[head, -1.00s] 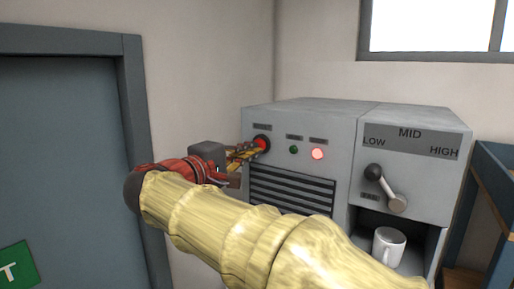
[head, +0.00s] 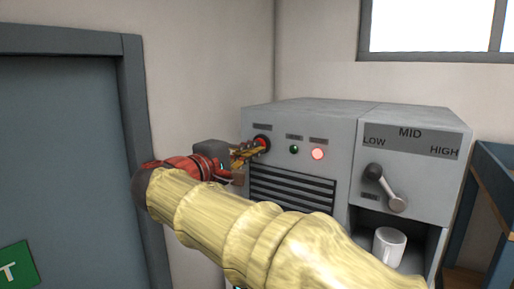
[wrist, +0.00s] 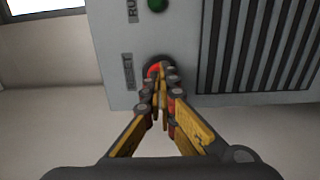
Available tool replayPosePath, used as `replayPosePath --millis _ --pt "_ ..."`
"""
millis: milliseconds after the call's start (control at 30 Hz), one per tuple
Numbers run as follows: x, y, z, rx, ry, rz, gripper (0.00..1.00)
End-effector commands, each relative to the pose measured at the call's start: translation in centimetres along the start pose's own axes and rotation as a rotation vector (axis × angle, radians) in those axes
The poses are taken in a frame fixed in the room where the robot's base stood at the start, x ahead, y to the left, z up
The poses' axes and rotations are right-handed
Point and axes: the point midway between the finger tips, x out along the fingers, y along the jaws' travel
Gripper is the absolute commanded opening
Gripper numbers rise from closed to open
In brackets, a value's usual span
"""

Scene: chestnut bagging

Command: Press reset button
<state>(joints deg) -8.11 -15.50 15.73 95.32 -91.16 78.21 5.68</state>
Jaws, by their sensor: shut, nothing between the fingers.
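The red reset button (wrist: 154,69) sits in a dark round collar beside the RESET label on the grey machine (head: 296,119). In the head view the button (head: 263,141) shows at the machine's upper left, partly hidden by my fingertips. My gripper (wrist: 163,84) is shut and empty, its yellow-and-grey fingers together. The fingertips (head: 258,148) are at the button's face and cover part of it in the wrist view. I cannot tell whether the button is pushed in.
A green lamp (head: 294,149) and a lit red lamp (head: 317,154) are right of the button. A lever (head: 385,187) sits under the LOW-MID-HIGH scale. A white mug (head: 389,246) stands in the bay below. A grey-blue door (head: 60,150) is at left.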

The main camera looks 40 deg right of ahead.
Motion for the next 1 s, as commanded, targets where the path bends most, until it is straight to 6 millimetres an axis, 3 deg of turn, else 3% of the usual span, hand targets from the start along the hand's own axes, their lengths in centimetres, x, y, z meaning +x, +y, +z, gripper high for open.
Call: replayPosePath --millis 367,1000 --pt "0.1 0.0 0.0 0.000 0.001 0.000 0.00" --pt "-4.0 -0.1 -0.1 0.001 0.002 0.000 0.00"
